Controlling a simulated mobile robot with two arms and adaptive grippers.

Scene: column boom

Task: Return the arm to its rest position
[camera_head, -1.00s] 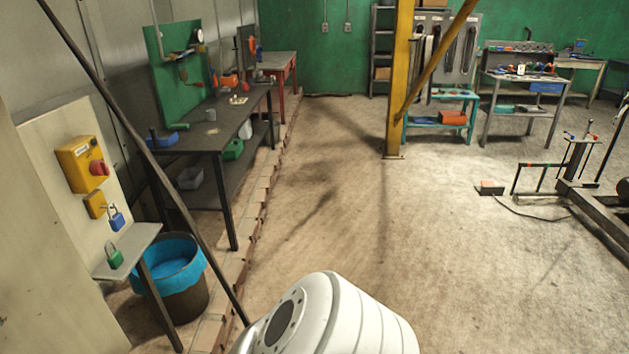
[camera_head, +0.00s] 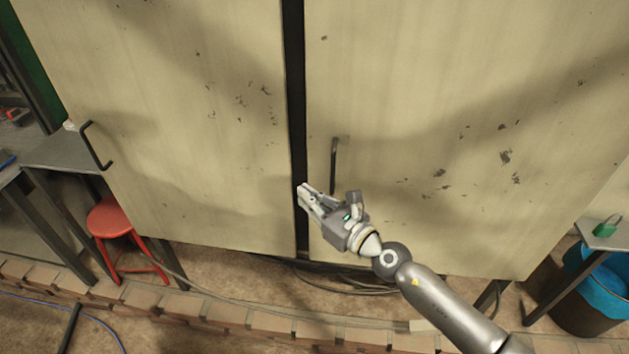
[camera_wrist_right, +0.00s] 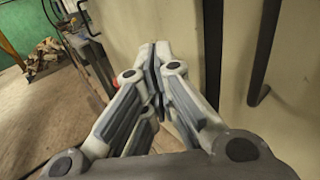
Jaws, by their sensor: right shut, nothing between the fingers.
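My right gripper (camera_head: 304,192) is at the middle of the head view, in front of the dark gap between two pale cabinet doors. Its arm comes in from the lower right. In the right wrist view the gripper's fingers (camera_wrist_right: 156,50) meet at their tips, with nothing between them. It holds nothing. A dark handle (camera_head: 334,160) of the right door (camera_head: 430,110) stands just above and right of the gripper, apart from the fingers. The left gripper is not in view.
The left door (camera_head: 170,110) has a black handle (camera_head: 95,145). A red stool (camera_head: 112,220) and a grey table (camera_head: 65,152) stand at the left. A low brick edging (camera_head: 215,313) and loose cables (camera_head: 340,285) run below. A blue-lined bin (camera_head: 590,285) and green padlock (camera_head: 606,227) are at right.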

